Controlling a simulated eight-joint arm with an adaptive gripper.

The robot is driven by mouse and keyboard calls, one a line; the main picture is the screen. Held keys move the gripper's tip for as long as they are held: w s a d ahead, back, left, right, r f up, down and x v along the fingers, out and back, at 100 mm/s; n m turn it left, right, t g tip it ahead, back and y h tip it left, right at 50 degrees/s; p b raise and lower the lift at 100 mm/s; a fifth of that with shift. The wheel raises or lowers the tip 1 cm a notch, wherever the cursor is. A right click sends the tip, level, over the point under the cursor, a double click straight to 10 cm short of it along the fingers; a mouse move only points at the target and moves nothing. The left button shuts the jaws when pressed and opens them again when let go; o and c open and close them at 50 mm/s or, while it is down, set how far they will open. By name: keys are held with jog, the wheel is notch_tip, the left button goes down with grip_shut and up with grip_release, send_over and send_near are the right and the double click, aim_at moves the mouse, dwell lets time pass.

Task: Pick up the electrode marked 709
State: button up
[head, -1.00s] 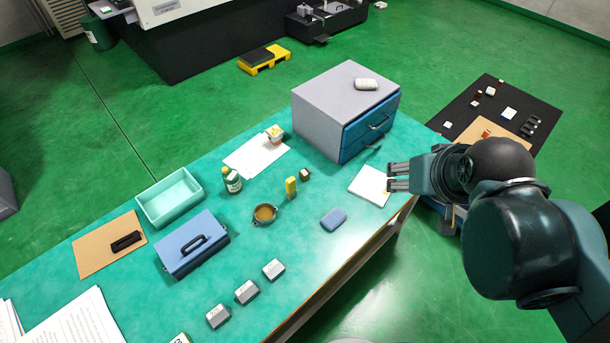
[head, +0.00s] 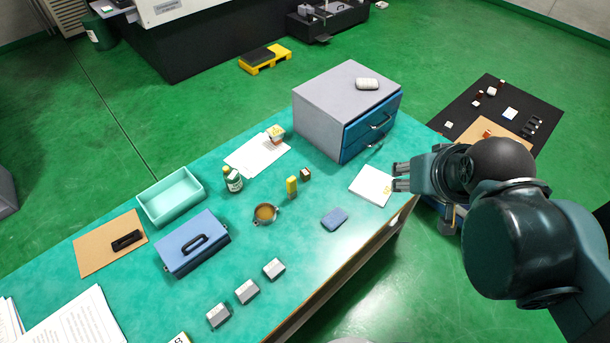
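Several grey blocks stand in a row near the front edge of the green table; they look like the electrodes. One grey block (head: 274,268) is at the right of the row, another block (head: 247,291) in the middle, and a third block (head: 218,315) at the left. Marks on their faces are too small to read, so I cannot tell which is 709. My gripper (head: 401,177) is at the table's right end, beside a white notepad (head: 371,185), far right of the blocks. Its two fingers are apart with nothing seen between them.
A blue lidded box (head: 192,242), a mint tray (head: 171,197), a small bowl (head: 265,214), a bottle (head: 233,179) and a blue pad (head: 334,219) are on the table (head: 300,245). A grey drawer cabinet (head: 338,110) stands at the back right. Room around the blocks is mostly clear.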

jog(key=w+a+f+n+t+y+b, duration=0.2)
jog(key=w+a+f+n+y+b, duration=0.3)
jog(key=w+a+f, duration=0.75)
jog(key=n+y+b, duration=0.2)
jog(key=b, duration=0.5)
send_near(305, 171)
jog(key=shift+s+r+t, duration=0.35)
jog(key=shift+s+t, duration=0.05)
jog(key=shift+a+f, duration=0.3)
jog(key=shift+f, duration=0.25)
jog(key=shift+b+x, duration=0.3)
jog(key=shift+x, duration=1.1)
jog(key=shift+b+x, duration=0.7)
jog(key=shift+x, duration=1.9)
jog(key=shift+d, duration=0.15)
jog(key=shift+c, duration=0.5)
